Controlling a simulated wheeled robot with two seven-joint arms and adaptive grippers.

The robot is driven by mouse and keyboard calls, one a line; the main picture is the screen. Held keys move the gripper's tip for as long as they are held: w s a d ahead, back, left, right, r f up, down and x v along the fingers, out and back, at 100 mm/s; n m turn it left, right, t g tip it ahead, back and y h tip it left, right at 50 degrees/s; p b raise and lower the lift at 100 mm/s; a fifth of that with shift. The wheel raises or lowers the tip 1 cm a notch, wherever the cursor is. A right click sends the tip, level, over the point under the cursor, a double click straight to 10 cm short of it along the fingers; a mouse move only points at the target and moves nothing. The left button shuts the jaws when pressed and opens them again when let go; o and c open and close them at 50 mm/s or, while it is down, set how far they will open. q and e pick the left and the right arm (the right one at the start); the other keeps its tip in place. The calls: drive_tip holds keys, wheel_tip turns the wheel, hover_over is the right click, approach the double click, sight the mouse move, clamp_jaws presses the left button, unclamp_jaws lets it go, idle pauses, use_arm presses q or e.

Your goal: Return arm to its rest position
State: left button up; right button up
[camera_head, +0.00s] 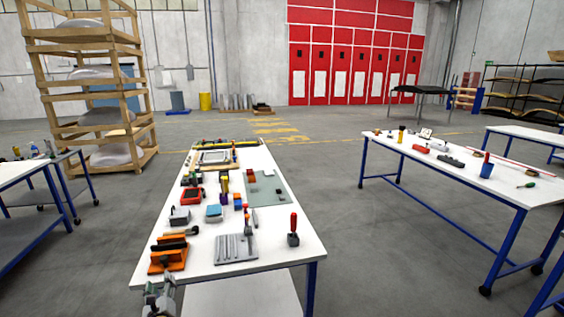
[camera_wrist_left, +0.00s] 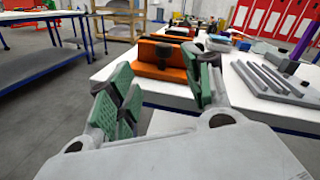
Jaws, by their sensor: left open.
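My left gripper (camera_head: 160,293) shows at the bottom of the head view, at the near left corner of the white table. In the left wrist view my left gripper (camera_wrist_left: 165,90) has its green-padded fingers spread apart with nothing between them. An orange block-like tool (camera_head: 168,256) stands on the table just beyond the gripper, and it also shows in the left wrist view (camera_wrist_left: 160,68) behind the fingers. The gripper looks apart from it. My right gripper is in neither view.
The white table (camera_head: 285,238) holds several tools, including a grey grooved plate (camera_head: 236,248) and a red-handled tool (camera_head: 293,232). A second white table (camera_head: 450,182) stands at the right. A wooden rack (camera_head: 95,90) stands at the back left. Open floor lies between the tables.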

use_arm(q)
drive_tip(key=s+d+f+n+g+h, duration=0.1)
drive_tip(key=s+d+f+n+g, duration=0.15)
drive_tip(key=f+n, duration=0.55)
drive_tip(key=s+d+f+n+g+h, duration=0.1)
drive_tip(key=d+f+n+h, duration=0.15)
drive_tip(key=f+n, duration=0.6)
drive_tip(key=s+d+f+n+g+h, duration=0.1)
drive_tip(key=s+d+f+n+g, duration=0.1)
drive_tip(key=s+d+f, duration=0.35)
drive_tip(key=s+d+f+n+g+h, duration=0.1)
drive_tip(key=s+d+f+n, duration=0.1)
drive_tip(key=f, duration=0.7)
drive_tip(key=s+d+f+n+g+h, duration=0.1)
drive_tip(key=s+d+f+n+g, duration=0.2)
drive_tip(key=f, duration=0.4)
drive_tip(key=s+d+f+n+g+h, duration=0.1)
drive_tip(key=s+d+f, duration=0.1)
drive_tip(key=s+f, duration=0.6)
drive_tip(key=s+d+f+n+g, duration=0.15)
drive_tip(key=s+f, duration=0.25)
drive_tip(key=s, duration=0.8)
drive_tip(key=s+a+f+m+g, duration=0.1)
drive_tip(key=s+f, duration=0.1)
drive_tip(key=s, duration=0.9)
drive_tip(key=s+a+f+g, duration=0.2)
drive_tip(key=s, duration=1)
drive_tip(key=shift+a+f+m, duration=0.2)
drive_tip(key=shift+f+m, duration=0.1)
drive_tip(key=shift+m, duration=0.1)
